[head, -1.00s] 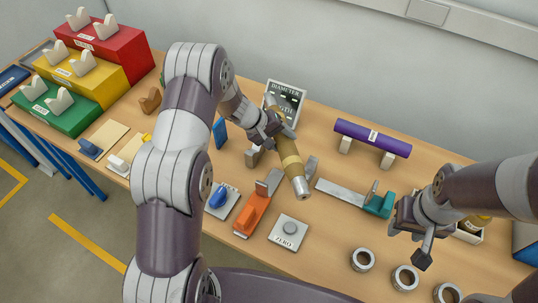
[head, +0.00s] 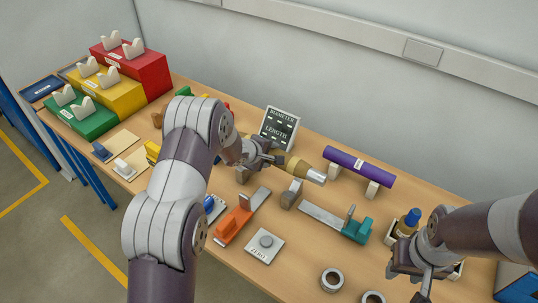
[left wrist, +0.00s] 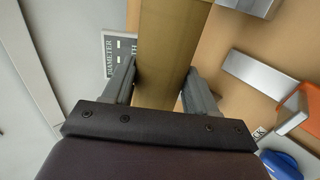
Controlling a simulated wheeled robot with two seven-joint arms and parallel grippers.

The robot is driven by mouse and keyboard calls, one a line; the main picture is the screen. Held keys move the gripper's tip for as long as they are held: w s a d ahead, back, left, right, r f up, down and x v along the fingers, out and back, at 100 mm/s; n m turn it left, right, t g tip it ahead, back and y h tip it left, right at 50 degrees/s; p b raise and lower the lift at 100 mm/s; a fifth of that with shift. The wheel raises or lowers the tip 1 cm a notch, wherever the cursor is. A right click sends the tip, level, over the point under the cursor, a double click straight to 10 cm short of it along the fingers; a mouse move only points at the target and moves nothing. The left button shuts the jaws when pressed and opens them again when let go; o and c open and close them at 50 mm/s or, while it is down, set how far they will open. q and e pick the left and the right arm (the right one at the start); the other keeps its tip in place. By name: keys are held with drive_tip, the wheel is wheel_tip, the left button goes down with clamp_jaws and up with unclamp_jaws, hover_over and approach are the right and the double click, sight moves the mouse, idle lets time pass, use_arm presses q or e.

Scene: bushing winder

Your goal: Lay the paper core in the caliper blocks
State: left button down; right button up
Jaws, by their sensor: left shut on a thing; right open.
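The paper core is a tan tube (head: 293,164) with a grey metal end pointing right. My left gripper (head: 268,159) is shut around it, and its fingers flank the tube in the left wrist view (left wrist: 158,85). Two grey blocks, apparently the caliper blocks, stand below the core: a left block (head: 242,175), partly hidden by my gripper, and a right block (head: 292,194). The core appears held above them, nearer the back; the exact gap is unclear. My right gripper (head: 422,277) is open and empty over the front right of the table.
A display (head: 281,128) stands behind the core. A purple tube (head: 359,166) rests on two cream supports. An orange slide (head: 236,224), teal slide (head: 357,230) and ZERO button (head: 265,243) lie in front. Metal rings (head: 332,280) are at the front edge.

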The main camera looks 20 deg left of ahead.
use_arm(q)
drive_tip(key=shift+d+r, duration=0.2)
drive_tip(key=shift+r, duration=0.05)
drive_tip(key=shift+a+r+p, duration=0.1)
drive_tip(key=shift+a+p, duration=0.1)
drive_tip(key=shift+p, duration=0.4)
drive_tip(key=shift+f+b, duration=1.7)
drive_tip(key=shift+f, duration=2.55)
drive_tip(key=shift+f, duration=0.35)
